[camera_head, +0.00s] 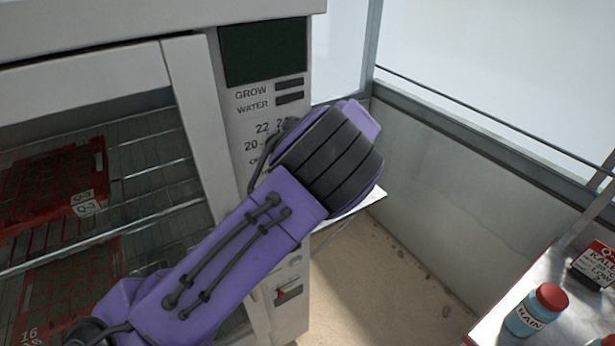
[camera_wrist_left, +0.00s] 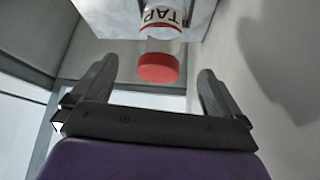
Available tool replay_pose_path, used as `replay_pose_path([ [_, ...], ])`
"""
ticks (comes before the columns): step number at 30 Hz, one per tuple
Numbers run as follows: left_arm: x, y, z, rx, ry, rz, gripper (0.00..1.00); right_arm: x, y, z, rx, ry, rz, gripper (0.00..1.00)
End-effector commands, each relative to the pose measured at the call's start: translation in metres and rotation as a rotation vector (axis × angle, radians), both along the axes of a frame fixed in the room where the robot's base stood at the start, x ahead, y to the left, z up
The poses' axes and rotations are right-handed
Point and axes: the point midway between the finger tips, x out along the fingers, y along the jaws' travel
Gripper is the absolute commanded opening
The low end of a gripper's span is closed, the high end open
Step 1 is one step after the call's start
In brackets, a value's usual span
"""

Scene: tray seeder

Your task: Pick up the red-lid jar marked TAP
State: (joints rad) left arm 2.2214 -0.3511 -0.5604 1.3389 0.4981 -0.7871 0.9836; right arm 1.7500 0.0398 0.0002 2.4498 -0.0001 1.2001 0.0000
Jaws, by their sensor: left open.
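The jar marked TAP shows upside down in the left wrist view, with a red lid (camera_wrist_left: 158,68), a clear neck part and a white label (camera_wrist_left: 163,18). It stands on a pale shelf surface (camera_wrist_left: 105,18). My left gripper (camera_wrist_left: 157,72) is open, its two dark fingers on either side of the lid in the picture. No contact shows, and I cannot tell how far the lid is from the fingertips. In the head view my purple left arm hides the jar and the gripper fingers. My right gripper is not in view.
A white cabinet (camera_head: 195,100) with red trays (camera_head: 60,190) on wire racks stands at the left. A small shelf edge (camera_head: 365,203) pokes out behind my wrist. At the lower right, a metal table (camera_head: 500,318) holds a red-lid jar marked RAIN (camera_head: 530,314) and a red-and-white label card (camera_head: 597,262).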

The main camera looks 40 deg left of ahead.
Motion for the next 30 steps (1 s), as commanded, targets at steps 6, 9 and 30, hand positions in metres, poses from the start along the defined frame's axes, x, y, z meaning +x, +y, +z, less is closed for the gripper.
replay_pose_path([
  [6, 0.012, 0.017, -0.02, 0.003, 0.002, 0.013, 1.0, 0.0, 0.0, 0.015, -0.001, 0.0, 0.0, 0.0],
  [9, 0.015, 0.024, -0.032, 0.004, -0.001, 0.013, 1.0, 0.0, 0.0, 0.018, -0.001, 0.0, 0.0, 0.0],
  [30, 0.034, 0.051, -0.079, 0.003, -0.002, 0.011, 0.74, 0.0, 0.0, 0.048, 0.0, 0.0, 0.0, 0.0],
])
